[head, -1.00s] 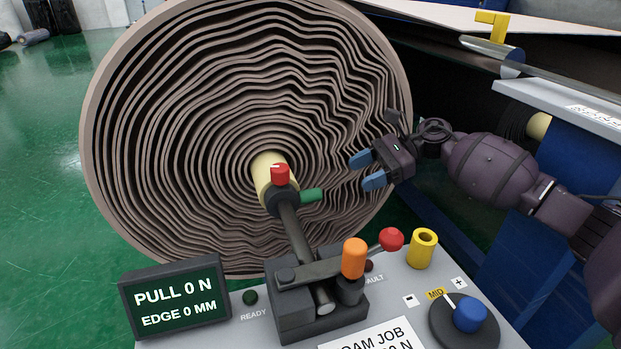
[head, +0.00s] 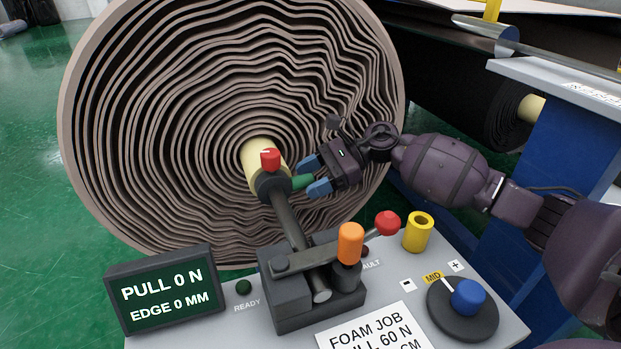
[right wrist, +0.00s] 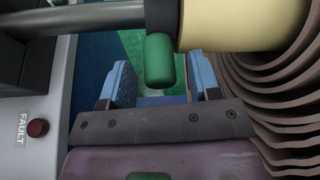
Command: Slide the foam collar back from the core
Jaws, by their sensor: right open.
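The dark collar (head: 270,187) sits on the grey shaft against the end of the pale yellow core (head: 252,158). It has a red knob (head: 270,160) on top and a green handle (head: 299,182) on its right side. My right gripper (head: 312,175) is open, with its blue fingers on either side of the green handle's end. In the right wrist view, the green handle (right wrist: 160,60) stands between the two fingers, with visible gaps on both sides. The dark collar (right wrist: 162,14) and the core (right wrist: 235,22) show above it. My left gripper is not in view.
The large wavy foam roll (head: 150,130) surrounds the core close behind my gripper. Below are an orange-handled lever (head: 350,243), a red ball knob (head: 387,223), a yellow cup (head: 418,232) and a blue dial (head: 467,297). The display (head: 163,295) reads PULL 0 N, EDGE 0 MM.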

